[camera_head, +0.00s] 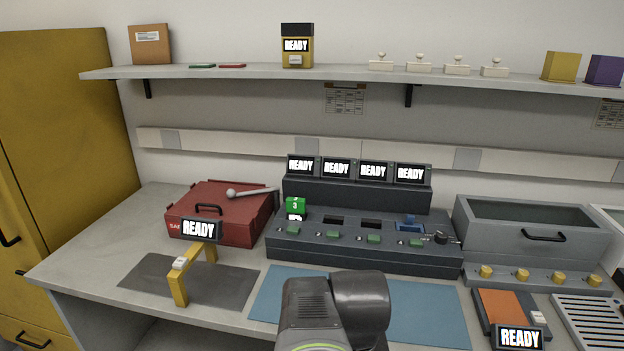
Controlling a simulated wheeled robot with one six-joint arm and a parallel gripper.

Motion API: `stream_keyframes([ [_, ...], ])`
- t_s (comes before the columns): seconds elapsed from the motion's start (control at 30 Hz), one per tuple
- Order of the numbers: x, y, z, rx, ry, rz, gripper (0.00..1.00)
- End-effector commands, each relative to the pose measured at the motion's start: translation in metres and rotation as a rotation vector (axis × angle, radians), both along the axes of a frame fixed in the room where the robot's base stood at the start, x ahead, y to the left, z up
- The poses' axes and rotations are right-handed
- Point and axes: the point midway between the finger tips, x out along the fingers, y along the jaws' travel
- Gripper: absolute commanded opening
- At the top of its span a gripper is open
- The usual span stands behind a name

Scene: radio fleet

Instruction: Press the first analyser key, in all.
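The analyser (360,250) is a dark grey console on the bench, with several small screens (301,166) along its top, each reading READY. Several green keys run along its front. The leftmost key (292,230) sits below a green block marked 3 (295,205), which stands at the console's left slot. Part of my arm rises at the bottom middle, in front of the console. My gripper is not visible, so its state does not show.
A red case (218,215) with a grey lever stands left of the console. A yellow bracket (179,284) stands on a dark mat (225,290). A blue mat (425,305) lies in front. A grey bin (530,245) and an orange-topped device (500,305) are at right.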

Motion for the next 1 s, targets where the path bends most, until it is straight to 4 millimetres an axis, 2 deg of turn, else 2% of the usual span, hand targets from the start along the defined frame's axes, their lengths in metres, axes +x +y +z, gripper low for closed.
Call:
stream_keyframes([
  [0.03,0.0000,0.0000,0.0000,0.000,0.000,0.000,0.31],
  [0.2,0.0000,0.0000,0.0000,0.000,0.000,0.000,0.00],
  [1.0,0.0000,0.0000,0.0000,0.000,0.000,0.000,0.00],
])
